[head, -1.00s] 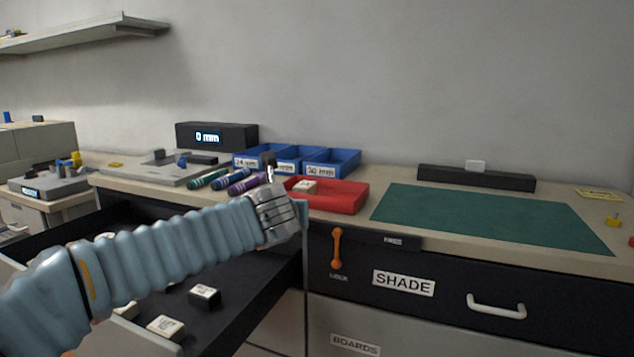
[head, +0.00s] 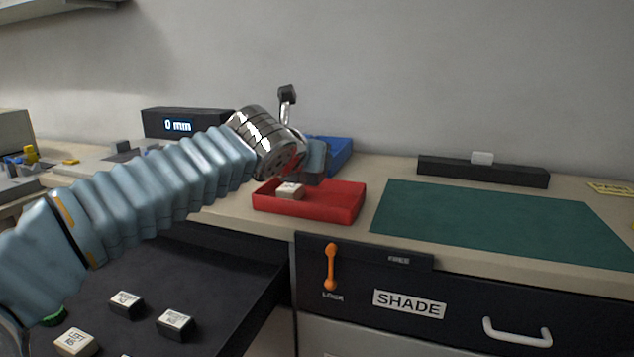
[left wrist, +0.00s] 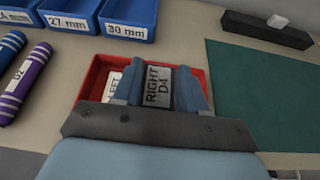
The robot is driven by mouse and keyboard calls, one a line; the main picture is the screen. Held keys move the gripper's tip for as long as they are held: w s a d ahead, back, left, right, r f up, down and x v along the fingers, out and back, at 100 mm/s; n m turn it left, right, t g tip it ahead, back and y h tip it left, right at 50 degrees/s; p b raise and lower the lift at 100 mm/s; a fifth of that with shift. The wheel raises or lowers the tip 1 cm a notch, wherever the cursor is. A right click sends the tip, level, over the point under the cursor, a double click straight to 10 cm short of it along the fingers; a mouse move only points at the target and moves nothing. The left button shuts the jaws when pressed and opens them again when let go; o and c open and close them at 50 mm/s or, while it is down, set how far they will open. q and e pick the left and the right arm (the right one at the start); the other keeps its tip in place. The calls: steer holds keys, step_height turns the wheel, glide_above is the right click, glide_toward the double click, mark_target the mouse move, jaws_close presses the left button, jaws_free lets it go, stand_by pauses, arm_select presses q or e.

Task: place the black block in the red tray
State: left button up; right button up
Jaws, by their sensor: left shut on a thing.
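The red tray (head: 345,212) stands on the worktop left of the green mat. A cream block (head: 290,190) lies in its left part; it also shows in the left wrist view (left wrist: 112,84), partly covered by a finger. My left gripper (left wrist: 158,88) is shut on a dark block (left wrist: 157,86) whose pale top label reads "RIGHT D4". In the left wrist view the held block appears over the tray, right of the cream block. My right gripper is not in view.
Blue bins (left wrist: 128,15) stand behind the tray. Purple and blue cylinders (left wrist: 25,85) lie to its left. A green mat (head: 500,222) lies to the right. An open drawer (head: 225,270) below holds several labelled blocks.

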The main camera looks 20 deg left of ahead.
mark_target(318, 183)
arm_select(q)
steer(key=shift+w+d+f, duration=0.15)
steer(key=shift+w+f, duration=0.4)
steer(key=shift+f, duration=0.15)
steer(key=f, duration=0.3)
steer(key=shift+w+f, duration=0.2)
steer(key=shift+w, duration=0.15)
steer(key=shift+d+f, duration=0.1)
steer(key=shift+f, duration=0.2)
steer(key=shift+f, duration=0.15)
steer(key=o, duration=0.8)
steer(key=shift+c, duration=0.2)
